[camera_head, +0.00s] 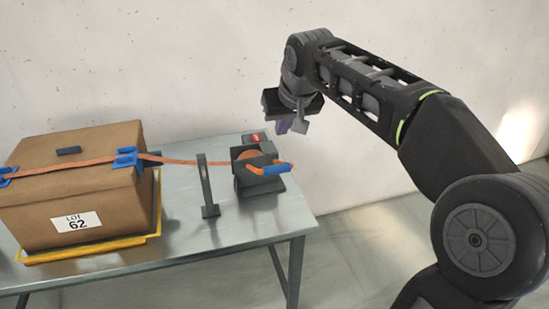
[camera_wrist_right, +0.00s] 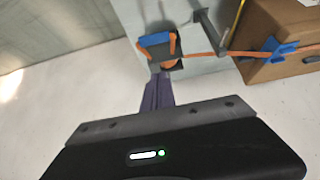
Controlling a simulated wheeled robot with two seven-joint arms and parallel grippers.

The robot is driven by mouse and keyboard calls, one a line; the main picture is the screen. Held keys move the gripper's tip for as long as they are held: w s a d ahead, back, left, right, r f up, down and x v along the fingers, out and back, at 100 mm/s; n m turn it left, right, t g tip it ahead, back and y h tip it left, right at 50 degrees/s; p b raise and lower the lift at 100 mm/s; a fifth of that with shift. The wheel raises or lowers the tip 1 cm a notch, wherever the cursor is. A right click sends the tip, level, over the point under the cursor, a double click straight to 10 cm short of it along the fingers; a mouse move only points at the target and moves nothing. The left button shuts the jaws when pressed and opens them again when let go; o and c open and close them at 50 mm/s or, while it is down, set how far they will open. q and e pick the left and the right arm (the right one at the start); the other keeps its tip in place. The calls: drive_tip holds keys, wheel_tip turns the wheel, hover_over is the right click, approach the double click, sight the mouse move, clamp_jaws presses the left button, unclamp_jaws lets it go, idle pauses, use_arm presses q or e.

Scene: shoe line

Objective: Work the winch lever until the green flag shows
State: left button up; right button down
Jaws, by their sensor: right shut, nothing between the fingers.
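The winch (camera_head: 256,182) is a dark block near the table's right end, with orange strap wound in it. Its lever has orange arms and a blue handle (camera_head: 277,168), which points toward the right and front. A small red patch (camera_head: 255,138) shows on the dark part behind the winch; no green flag is visible. My right gripper (camera_head: 291,128) is shut and empty, above and to the right of the winch, apart from it. In the right wrist view its purple fingers (camera_wrist_right: 158,88) point toward the winch, and the blue handle (camera_wrist_right: 155,39) lies beyond them. My left gripper is out of view.
An orange strap (camera_head: 178,161) runs from the winch past a dark upright post (camera_head: 207,186) to a cardboard box (camera_head: 80,185) with blue corner pieces. The box stands on a yellow-edged base (camera_head: 95,249). The metal table's (camera_head: 228,232) front right area is clear.

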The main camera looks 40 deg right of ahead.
drive_tip(key=p, duration=0.1)
hover_over(277, 170)
drive_tip(key=f, duration=0.8)
drive_tip(key=shift+w+d, duration=0.15)
drive_tip(key=shift+w, duration=0.1)
wheel_tip(277, 170, down, 2)
drive_tip(key=shift+s+f, duration=0.1)
drive_tip(key=shift+f, duration=0.15)
drive_tip(key=shift+s+f+p, duration=0.15)
drive_tip(key=shift+f+p, duration=0.15)
drive_tip(key=shift+f, duration=0.55)
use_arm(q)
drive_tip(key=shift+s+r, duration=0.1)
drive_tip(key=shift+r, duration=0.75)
